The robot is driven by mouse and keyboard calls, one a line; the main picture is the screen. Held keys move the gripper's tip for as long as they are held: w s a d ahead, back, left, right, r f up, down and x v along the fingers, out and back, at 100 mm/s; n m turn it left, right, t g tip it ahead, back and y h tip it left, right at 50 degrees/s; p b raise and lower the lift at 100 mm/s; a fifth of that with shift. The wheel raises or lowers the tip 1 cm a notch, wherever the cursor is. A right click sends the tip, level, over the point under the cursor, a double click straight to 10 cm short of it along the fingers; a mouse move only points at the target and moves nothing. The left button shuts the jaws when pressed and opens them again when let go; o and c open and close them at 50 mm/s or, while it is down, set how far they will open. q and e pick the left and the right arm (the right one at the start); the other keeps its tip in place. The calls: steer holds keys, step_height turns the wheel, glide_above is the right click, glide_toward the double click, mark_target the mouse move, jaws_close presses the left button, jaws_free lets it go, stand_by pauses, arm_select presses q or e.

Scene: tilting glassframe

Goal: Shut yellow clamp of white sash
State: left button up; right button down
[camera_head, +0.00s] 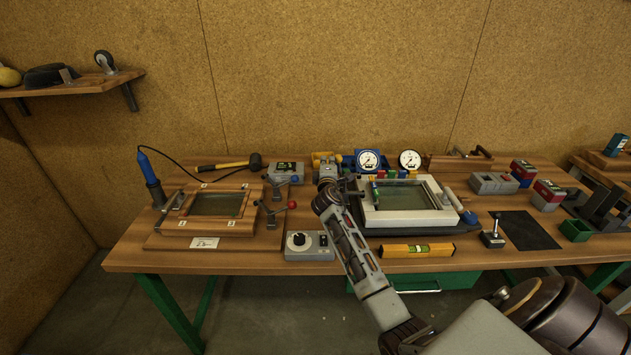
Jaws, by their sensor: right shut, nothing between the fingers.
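The white sash (405,216) is a pale frame around a dark glass pane, on a dark base right of the bench's middle. Small clamps with coloured knobs stand along its back and left edges. My right gripper (353,184) is at the sash's back left corner, shut and empty, close to the coloured knobs. I cannot tell whether it touches one. My right wrist hides part of the sash's left side. My left gripper is out of view.
A wooden frame (182,227) lies on the left of the bench. Two gauges (369,161) stand behind the sash. A grey dial box (309,246) and a yellow spirit level (417,250) lie at the front. A dark mat (526,230) is bare at the right.

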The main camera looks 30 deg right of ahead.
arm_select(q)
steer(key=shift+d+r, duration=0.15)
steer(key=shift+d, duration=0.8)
arm_select(e)
steer(key=shift+s+d+r+m, duration=0.3)
steer(key=shift+d+m, duration=0.1)
steer(key=shift+m, duration=0.2)
steer(key=shift+s+d+r+m, duration=0.15)
steer(key=shift+d+r+m, duration=0.1)
steer(key=shift+d+m, duration=0.25)
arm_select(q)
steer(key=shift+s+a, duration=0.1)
arm_select(e)
steer(key=shift+a, duration=0.1)
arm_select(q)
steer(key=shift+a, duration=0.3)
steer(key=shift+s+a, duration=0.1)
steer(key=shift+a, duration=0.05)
arm_select(e)
steer(key=shift+s+f, duration=0.1)
